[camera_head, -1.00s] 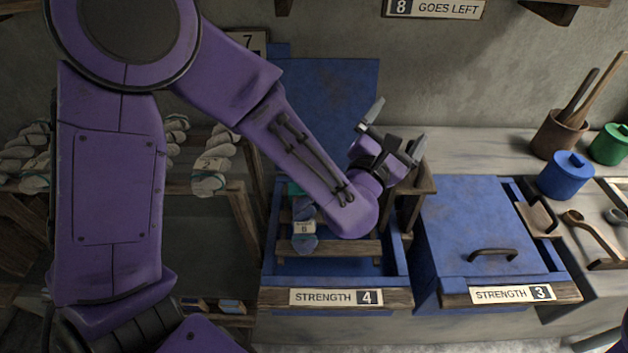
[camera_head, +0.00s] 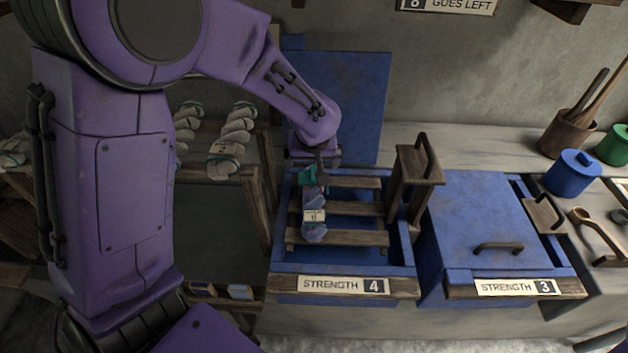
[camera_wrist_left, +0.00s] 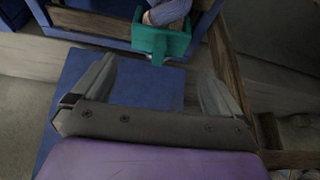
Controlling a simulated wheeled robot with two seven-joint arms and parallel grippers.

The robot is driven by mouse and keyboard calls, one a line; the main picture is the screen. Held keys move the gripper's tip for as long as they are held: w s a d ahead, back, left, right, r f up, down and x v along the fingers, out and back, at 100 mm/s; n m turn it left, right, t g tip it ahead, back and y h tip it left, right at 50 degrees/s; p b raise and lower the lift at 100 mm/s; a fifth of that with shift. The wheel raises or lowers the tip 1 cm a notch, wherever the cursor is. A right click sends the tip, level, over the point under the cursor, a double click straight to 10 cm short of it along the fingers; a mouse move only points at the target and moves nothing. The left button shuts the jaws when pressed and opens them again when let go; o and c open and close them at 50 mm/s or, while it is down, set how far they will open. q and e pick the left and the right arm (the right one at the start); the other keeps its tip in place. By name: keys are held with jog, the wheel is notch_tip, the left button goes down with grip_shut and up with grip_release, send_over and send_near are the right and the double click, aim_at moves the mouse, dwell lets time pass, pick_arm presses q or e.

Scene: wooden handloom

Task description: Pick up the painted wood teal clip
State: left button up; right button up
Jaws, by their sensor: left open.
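The teal clip (camera_head: 309,181) sits at the back end of a blue-grey yarn skein (camera_head: 314,232) on the wooden slats of the open Strength 4 vat. In the left wrist view the clip (camera_wrist_left: 160,42) is a teal box-like piece around the skein's end, ahead of and between the lines of my fingers. My left gripper (camera_head: 319,163) is just above and behind the clip, open and empty. In the left wrist view its two fingers (camera_wrist_left: 157,72) stand wide apart. In the head view the fingers are partly hidden by my wrist. My right gripper is out of view.
The vat's blue lid (camera_head: 350,90) stands raised behind it. A wooden stand (camera_head: 416,175) is at the vat's right side. The closed Strength 3 vat (camera_head: 490,210) is farther right.

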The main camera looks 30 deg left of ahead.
aim_at(314, 171)
pick_arm(q)
jog(key=x, duration=0.6)
jog(key=shift+s+d+f, duration=0.1)
jog(key=shift+d+f, duration=0.1)
jog(key=shift+d, duration=0.05)
jog(key=shift+s, duration=0.1)
jog(key=shift+c, duration=0.7)
jog(key=c, duration=0.8)
jog(key=shift+r, duration=0.1)
jog(key=shift+c, duration=0.2)
